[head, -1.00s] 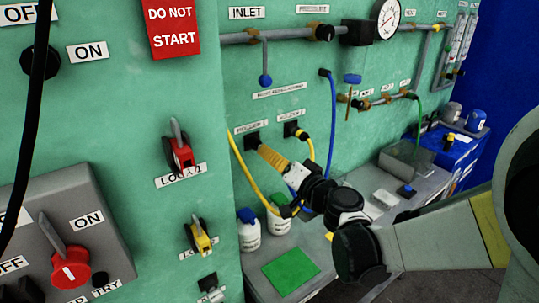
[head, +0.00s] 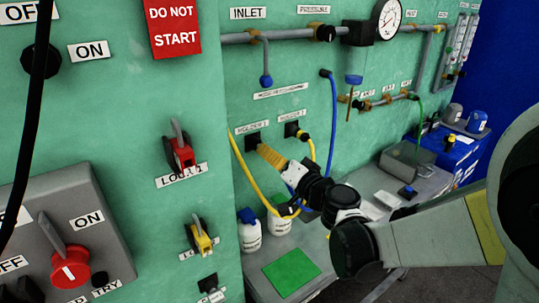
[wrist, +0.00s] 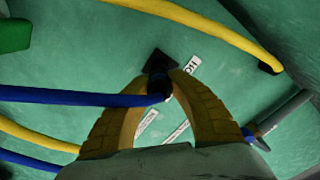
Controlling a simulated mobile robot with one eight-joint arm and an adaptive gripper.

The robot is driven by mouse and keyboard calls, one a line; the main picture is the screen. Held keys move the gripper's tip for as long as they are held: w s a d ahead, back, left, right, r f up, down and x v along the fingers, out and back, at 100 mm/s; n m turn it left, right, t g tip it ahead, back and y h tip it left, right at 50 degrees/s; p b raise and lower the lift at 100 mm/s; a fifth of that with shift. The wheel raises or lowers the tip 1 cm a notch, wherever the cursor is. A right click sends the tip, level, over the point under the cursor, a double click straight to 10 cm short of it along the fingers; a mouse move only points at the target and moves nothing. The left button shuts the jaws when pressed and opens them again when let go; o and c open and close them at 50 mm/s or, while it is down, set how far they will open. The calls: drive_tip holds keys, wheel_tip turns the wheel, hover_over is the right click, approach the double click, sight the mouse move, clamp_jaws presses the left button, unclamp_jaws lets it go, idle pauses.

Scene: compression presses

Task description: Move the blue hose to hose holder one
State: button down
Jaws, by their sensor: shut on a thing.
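The blue hose (head: 334,120) hangs from the wall fitting at the pipe and loops down behind my arm. In the wrist view, the blue hose (wrist: 80,97) runs in from the left, and its dark end lies between the yellow fingers of my gripper (wrist: 163,78). My gripper is shut on this end. Hose holder one (head: 252,140) is a black square on the green wall, and my gripper (head: 262,150) is right in front of it. In the wrist view, the holder (wrist: 158,60) lies just beyond the hose end. I cannot tell how deep the end sits in it.
Holder two (head: 291,129) has a yellow hose end (head: 302,135) in it. The yellow hose (head: 245,178) loops below my gripper. White bottles (head: 250,232) and a green mat (head: 290,270) are on the bench below. Lock handles (head: 182,153) stick out from the nearer panel at left.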

drive_tip(key=shift+x, duration=1.2)
drive_tip(key=c, duration=1.2)
unclamp_jaws()
drive_tip(key=shift+c, duration=0.2)
drive_tip(key=v, duration=1.2)
drive_tip(key=s+d+f+n+g+h, duration=0.1)
drive_tip(key=s+f+g+h, duration=0.15)
drive_tip(key=s, duration=0.35)
drive_tip(key=s+d+f+n+g+h, duration=0.2)
drive_tip(key=s+f+g, duration=0.1)
drive_tip(key=s+f, duration=0.15)
drive_tip(key=s+d+f+g+h, duration=0.2)
drive_tip(key=s+d+h, duration=0.3)
drive_tip(key=s+d, duration=0.4)
drive_tip(key=shift+s+d+m, duration=0.3)
drive_tip(key=shift+d+m, duration=0.1)
drive_tip(key=shift+d, duration=0.35)
